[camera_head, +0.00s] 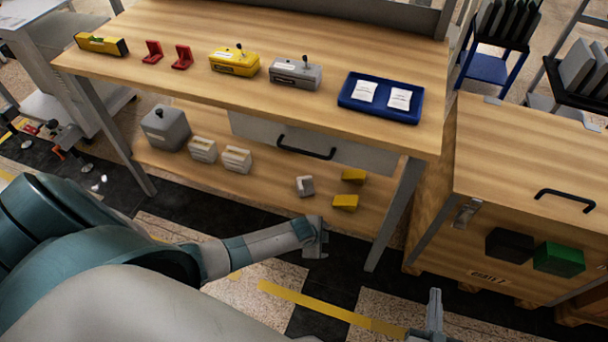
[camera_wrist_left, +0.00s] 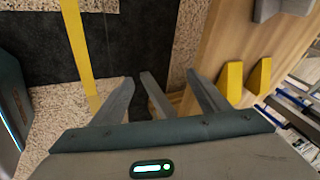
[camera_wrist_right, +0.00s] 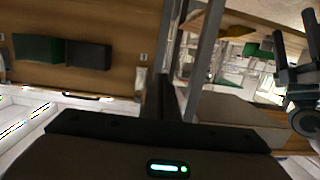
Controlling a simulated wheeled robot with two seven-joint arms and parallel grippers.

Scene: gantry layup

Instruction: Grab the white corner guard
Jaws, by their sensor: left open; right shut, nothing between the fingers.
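The white corner guard (camera_head: 304,186) stands on the lower shelf of the wooden bench, left of two yellow corner guards (camera_head: 354,175) (camera_head: 345,202). In the left wrist view a pale piece at the top edge (camera_wrist_left: 268,9) looks like the white guard, partly cut off, and the yellow guards (camera_wrist_left: 231,82) (camera_wrist_left: 260,75) stand below it. My left gripper (camera_head: 318,242) is open and empty in front of the shelf edge, apart from the guards; its fingers (camera_wrist_left: 160,90) show in the left wrist view. My right gripper (camera_head: 434,312) is shut and empty, low in front of the crate.
The bench top (camera_head: 170,88) overhangs the shelf, with a drawer (camera_head: 262,134) beneath it. A bench leg (camera_head: 395,215) stands right of the guards. White blocks (camera_head: 237,159) and a grey box (camera_head: 165,128) occupy the shelf's left. A wooden crate (camera_head: 500,165) is at right.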

